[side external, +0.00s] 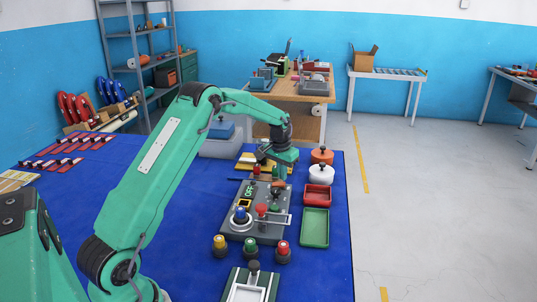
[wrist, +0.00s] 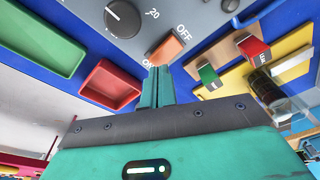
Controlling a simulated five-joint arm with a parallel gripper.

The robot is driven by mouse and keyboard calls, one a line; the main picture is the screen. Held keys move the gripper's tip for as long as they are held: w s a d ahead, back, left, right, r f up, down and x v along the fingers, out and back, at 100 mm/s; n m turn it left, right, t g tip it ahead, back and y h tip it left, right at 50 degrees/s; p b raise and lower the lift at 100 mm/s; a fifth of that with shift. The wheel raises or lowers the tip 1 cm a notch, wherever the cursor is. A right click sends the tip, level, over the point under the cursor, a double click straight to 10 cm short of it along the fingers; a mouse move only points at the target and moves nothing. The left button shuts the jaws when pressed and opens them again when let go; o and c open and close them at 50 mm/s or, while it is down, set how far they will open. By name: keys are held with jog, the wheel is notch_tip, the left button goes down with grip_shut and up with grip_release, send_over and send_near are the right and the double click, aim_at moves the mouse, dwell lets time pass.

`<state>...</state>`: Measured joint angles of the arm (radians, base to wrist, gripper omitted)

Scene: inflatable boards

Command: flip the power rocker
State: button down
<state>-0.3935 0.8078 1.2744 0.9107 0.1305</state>
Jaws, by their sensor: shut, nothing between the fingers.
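The orange power rocker (wrist: 165,48) sits on the grey control panel (wrist: 75,7) in the wrist view, with OFF lettered on its far side and ON on its near side. My gripper (wrist: 158,69) is shut and empty, its green fingertips just short of the rocker at the ON end. I cannot tell whether they touch it, or which way it is tilted. In the side view my gripper (side external: 276,174) reaches down over the far end of the panel (side external: 237,229), and the rocker is hard to make out.
A black dial (wrist: 122,18) is beside the rocker. A green tray (side external: 315,228) and a red tray (side external: 318,198) lie right of the panel. Yellow, green and red push buttons (side external: 283,248) stand in front. The blue tabletop left of the panel is largely clear.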

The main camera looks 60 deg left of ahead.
aim_at(282, 184)
jog(key=shift+f, duration=0.9)
dwell(0.9)
jog(key=shift+r, duration=3.5)
